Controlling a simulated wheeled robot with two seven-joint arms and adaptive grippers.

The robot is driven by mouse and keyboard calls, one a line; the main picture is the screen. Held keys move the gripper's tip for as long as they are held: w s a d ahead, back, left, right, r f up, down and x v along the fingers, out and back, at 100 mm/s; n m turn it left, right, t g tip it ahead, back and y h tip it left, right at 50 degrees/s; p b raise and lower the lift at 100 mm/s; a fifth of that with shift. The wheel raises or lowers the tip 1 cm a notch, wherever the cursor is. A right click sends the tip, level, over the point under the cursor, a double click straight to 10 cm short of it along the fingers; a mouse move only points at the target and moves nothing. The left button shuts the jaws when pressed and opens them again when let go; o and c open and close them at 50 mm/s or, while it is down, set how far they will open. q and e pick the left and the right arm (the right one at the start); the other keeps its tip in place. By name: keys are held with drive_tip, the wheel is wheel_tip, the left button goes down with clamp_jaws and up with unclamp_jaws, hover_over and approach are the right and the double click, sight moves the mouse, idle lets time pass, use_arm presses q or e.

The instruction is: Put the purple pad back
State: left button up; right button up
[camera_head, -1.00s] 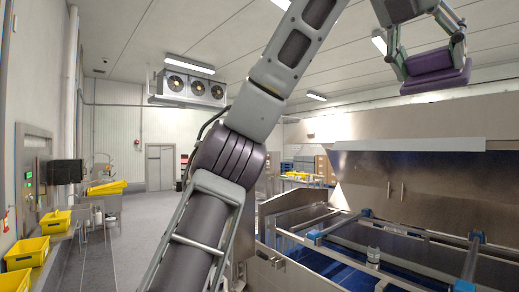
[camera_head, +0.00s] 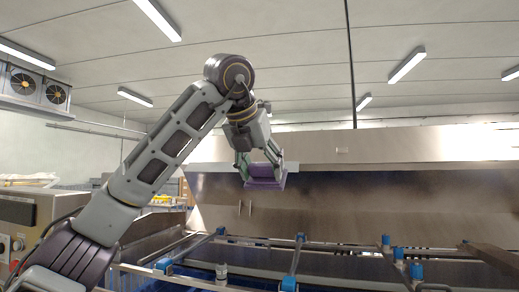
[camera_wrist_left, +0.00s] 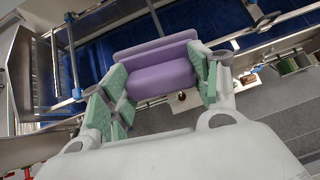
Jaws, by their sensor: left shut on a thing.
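The purple pad (camera_head: 264,181) is in my left gripper (camera_head: 262,170), held in the air in front of the open steel tunnel housing. In the left wrist view the pad (camera_wrist_left: 160,74) sits between the green-faced fingers of the left gripper (camera_wrist_left: 158,82), which press on its two ends. A second purple layer or ledge shows along the pad's far side. A blue conveyor bed (camera_wrist_left: 118,50) lies below it in the left wrist view. My right gripper is not in view.
The raised steel hood (camera_head: 350,205) spans the back. Below it are rails and crossbars with blue clamps (camera_head: 289,283), and a small white bottle-like item (camera_head: 221,272). A steel box with knobs (camera_head: 22,222) stands at the left. The air above the rails looks clear.

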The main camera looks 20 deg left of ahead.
use_arm(q)
drive_tip(key=w+a+f+b, duration=0.1)
drive_tip(key=w+f, duration=0.2)
drive_tip(key=f, duration=1.2)
drive_tip(key=w+a+f, duration=0.2)
drive_tip(key=w+f, duration=0.2)
drive_tip(key=f, duration=1)
drive_tip(key=s+f, duration=0.2)
drive_tip(key=f, duration=1)
drive_tip(key=s+f+b, duration=0.1)
drive_tip(key=s+f, duration=0.2)
drive_tip(key=f, duration=1)
drive_tip(key=shift+a+f+n, duration=0.3)
drive_tip(key=shift+a, duration=0.1)
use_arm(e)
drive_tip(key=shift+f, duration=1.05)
use_arm(q)
drive_tip(key=shift+s, duration=0.1)
drive_tip(key=shift+r, duration=0.1)
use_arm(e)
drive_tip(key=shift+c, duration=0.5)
